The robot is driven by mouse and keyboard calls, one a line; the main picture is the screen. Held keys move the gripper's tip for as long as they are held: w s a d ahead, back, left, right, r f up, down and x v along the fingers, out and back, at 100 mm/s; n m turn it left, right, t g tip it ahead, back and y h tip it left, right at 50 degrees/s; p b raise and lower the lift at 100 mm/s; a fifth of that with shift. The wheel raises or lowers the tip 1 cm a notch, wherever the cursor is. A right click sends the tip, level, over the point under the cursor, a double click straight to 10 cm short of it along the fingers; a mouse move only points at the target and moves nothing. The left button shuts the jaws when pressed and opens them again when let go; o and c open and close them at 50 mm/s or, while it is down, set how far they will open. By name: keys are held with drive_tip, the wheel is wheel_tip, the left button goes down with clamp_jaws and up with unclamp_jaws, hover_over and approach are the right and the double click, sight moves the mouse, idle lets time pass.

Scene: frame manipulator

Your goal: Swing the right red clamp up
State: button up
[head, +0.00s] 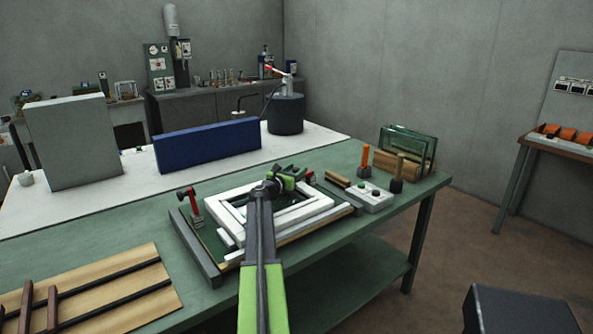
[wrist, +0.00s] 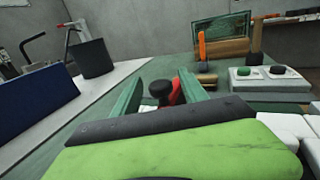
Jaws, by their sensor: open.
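My gripper (head: 285,172) is over the far right part of the white frame (head: 310,208), with its green jaws open. In the wrist view the jaws (wrist: 160,88) stand on either side of the right red clamp (wrist: 176,92) and its black knob (wrist: 160,91). I cannot tell whether either jaw touches it. In the head view only a small red part of this clamp (head: 309,174) shows beside the gripper; the rest is hidden. The left red clamp (head: 190,206) stands upright at the left of the frame.
A control box with buttons (head: 369,197), an orange-handled tool (head: 365,158) and glass panes (head: 408,145) stand to the right. A blue block (head: 206,144) and dark cylinder (head: 286,115) are behind.

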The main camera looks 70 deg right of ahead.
drive_tip(key=shift+s+d, duration=0.1)
drive_tip(key=shift+d, duration=0.25)
clamp_jaws()
drive_tip(key=shift+s+a, duration=0.1)
drive_tip(key=shift+s, duration=0.05)
idle(1.0)
